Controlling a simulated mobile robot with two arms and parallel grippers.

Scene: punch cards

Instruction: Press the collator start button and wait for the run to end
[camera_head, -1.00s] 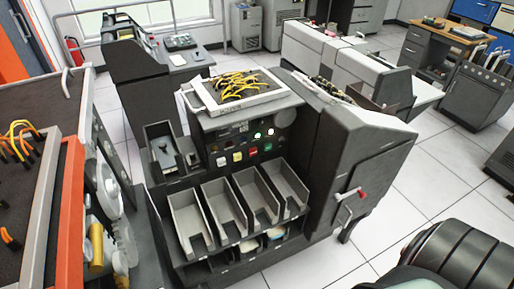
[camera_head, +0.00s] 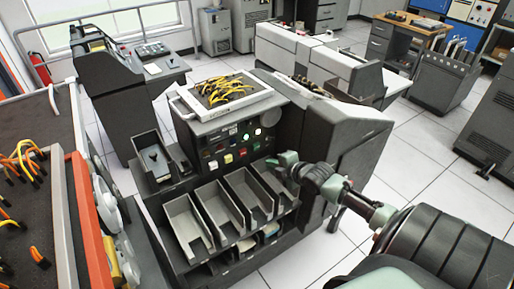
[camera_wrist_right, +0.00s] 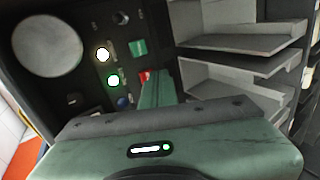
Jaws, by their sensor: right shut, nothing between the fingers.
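The collator (camera_head: 330,150) stands in the middle of the head view, its front panel (camera_head: 205,150) carrying a row of coloured buttons. The green button (camera_head: 256,146) is near the panel's right; it shows clear in the right wrist view (camera_wrist_right: 138,48). Beside it is a red button (camera_wrist_right: 145,76), partly hidden by my finger. A white lamp (camera_wrist_right: 102,54) and a green lamp (camera_wrist_right: 113,80) are lit. My right gripper (camera_head: 284,163) is shut and empty, in front of the panel's right end; its fingertip (camera_wrist_right: 157,82) overlaps the panel. Contact cannot be told. My left gripper is out of view.
Several grey card bins (camera_head: 186,222) stick out below the panel. A tray with yellow wires (camera_head: 186,105) sits on top. An orange-edged plugboard machine (camera_head: 86,205) stands at left. A pale grey machine (camera_head: 290,48) stands behind. White floor (camera_head: 400,160) is open at right.

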